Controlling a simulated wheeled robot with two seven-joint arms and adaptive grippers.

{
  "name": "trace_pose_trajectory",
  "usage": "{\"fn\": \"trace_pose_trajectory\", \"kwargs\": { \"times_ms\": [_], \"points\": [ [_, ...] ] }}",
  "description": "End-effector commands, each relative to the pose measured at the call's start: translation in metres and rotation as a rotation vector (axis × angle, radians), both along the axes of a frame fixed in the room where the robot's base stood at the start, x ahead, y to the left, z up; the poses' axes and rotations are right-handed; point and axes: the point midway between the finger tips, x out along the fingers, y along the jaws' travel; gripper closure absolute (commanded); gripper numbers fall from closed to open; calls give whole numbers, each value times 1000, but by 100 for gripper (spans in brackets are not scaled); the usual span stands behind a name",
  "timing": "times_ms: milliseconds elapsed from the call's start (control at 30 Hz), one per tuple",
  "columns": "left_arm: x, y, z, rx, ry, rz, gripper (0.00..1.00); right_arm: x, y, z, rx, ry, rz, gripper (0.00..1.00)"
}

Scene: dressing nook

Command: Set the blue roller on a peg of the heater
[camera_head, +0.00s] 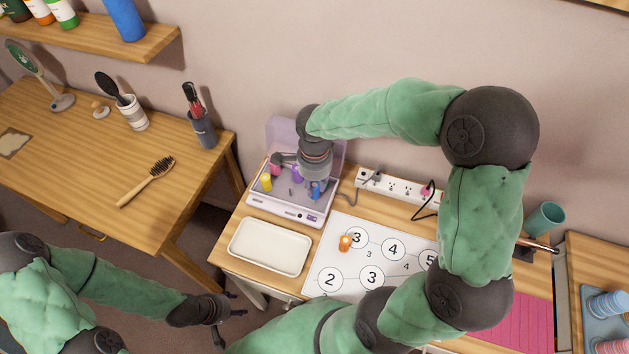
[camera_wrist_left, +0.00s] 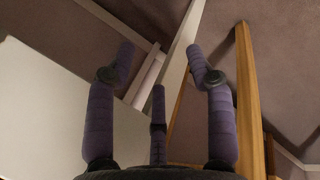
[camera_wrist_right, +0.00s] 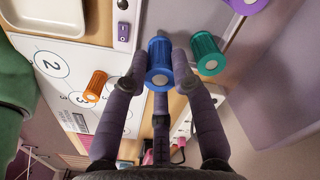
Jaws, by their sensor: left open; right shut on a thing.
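The heater (camera_head: 285,209) is a pale box with a clear raised lid, on the small table. My right gripper (camera_head: 316,183) is at its right side, shut on the blue roller (camera_wrist_right: 158,62). The blue roller also shows in the head view (camera_head: 315,191), low at the heater's right edge; I cannot tell whether it touches a peg. A teal roller (camera_wrist_right: 207,53) stands beside it in the right wrist view. Yellow (camera_head: 266,182) and purple (camera_head: 296,174) rollers stand on the heater. My left gripper (camera_head: 232,306) is open and empty, left of the small table.
A white tray (camera_head: 270,264) lies in front of the heater. An orange roller (camera_head: 345,242) stands on the numbered mat (camera_head: 330,262). A power strip (camera_head: 400,188) lies behind the mat. The larger table at left holds a hairbrush (camera_head: 149,181) and a cup (camera_head: 202,133).

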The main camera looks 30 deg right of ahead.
Motion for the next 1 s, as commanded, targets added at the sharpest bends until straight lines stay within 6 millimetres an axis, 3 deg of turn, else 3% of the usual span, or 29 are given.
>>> {"fn": "trace_pose_trajectory", "kwargs": {
  "times_ms": [1000],
  "points": [
    [0, 0, -18, 0, 0, 0, 46, 0, 0, -23, 0, 0, 0, 100]
  ]
}}
